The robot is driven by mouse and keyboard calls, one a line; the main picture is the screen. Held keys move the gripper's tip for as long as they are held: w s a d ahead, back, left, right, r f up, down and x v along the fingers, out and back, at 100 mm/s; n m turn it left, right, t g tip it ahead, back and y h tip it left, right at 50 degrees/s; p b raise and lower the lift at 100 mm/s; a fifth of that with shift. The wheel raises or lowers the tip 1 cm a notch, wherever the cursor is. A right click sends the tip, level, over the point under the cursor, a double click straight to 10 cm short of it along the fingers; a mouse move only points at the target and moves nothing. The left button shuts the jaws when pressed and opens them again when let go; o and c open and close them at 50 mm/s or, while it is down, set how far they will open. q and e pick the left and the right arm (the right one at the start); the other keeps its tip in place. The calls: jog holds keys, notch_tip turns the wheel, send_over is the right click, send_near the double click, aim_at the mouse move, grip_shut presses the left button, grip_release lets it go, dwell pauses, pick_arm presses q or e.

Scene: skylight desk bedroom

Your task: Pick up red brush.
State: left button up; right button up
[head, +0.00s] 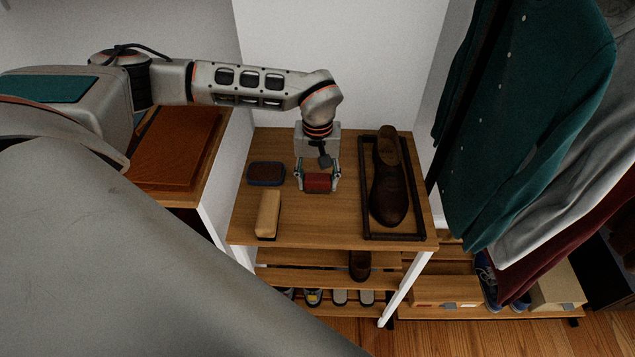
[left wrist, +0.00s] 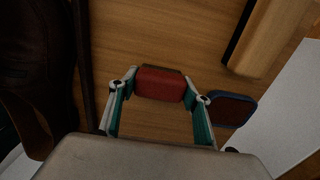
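The red brush (head: 318,183) is a small block with a dark red top on the upper wooden shelf board. My left gripper (head: 319,181) points down over it with one finger at each end. In the left wrist view the red brush (left wrist: 160,84) lies between the tips of the left gripper (left wrist: 161,86), its ends close against both fingers. I cannot tell whether the fingers press on it or whether it is clear of the board. My right gripper is not in view.
A brown shoe (head: 389,190) sits in a dark-rimmed tray (head: 395,237) to the right. Hanging clothes (head: 530,110) flank the right side.

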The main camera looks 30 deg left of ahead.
aim_at(318, 177)
pick_arm(q)
jog(key=shift+c, duration=0.3)
notch_tip(318, 177, up, 20)
jog(key=p, duration=0.1)
dwell(0.4)
jog(key=shift+o, duration=0.7)
